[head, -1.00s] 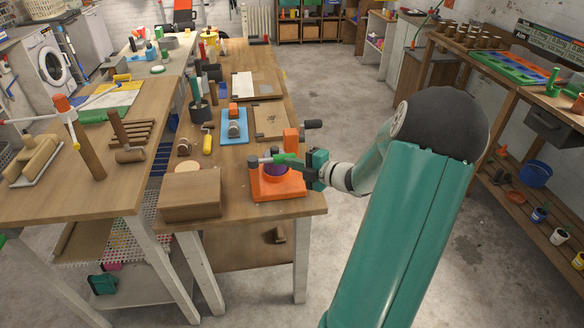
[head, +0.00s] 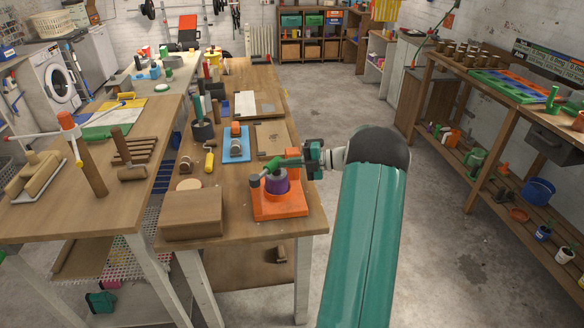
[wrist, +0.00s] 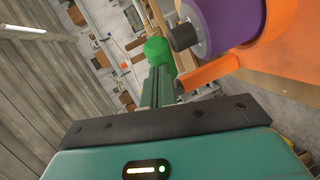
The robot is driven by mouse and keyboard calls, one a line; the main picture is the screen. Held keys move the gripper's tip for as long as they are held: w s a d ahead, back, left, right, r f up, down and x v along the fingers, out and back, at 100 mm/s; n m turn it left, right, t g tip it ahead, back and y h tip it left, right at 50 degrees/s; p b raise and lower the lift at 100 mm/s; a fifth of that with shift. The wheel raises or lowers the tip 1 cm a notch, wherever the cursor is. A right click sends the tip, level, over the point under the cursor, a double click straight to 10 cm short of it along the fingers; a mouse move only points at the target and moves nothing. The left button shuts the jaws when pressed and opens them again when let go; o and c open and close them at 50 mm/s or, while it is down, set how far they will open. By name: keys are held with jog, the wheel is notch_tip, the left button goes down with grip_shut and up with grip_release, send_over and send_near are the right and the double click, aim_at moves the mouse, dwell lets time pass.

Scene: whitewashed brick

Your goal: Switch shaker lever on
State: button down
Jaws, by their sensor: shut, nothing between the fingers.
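The shaker has an orange base (head: 281,207) with a purple cylinder (head: 276,184) on it, at the near right corner of the wooden bench. The purple cylinder also shows in the wrist view (wrist: 222,22), with a dark grey stub on its side. A round green knob (wrist: 157,48) shows just beyond my fingertips in the wrist view; I take it for the lever's end, but its shaft is hidden. My gripper (head: 272,165) is shut and empty, reaching leftward over the purple cylinder. Whether it touches the knob cannot be told.
A brown box (head: 192,213) stands left of the shaker. A second bench with tools (head: 75,185) stands at the left. The concrete floor to the right is mostly clear.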

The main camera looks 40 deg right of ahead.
jog(key=shift+w+r, duration=0.1)
jog(key=shift+w, duration=0.35)
jog(key=shift+w+a+r, duration=0.1)
jog(key=shift+w, duration=0.05)
dwell(0.3)
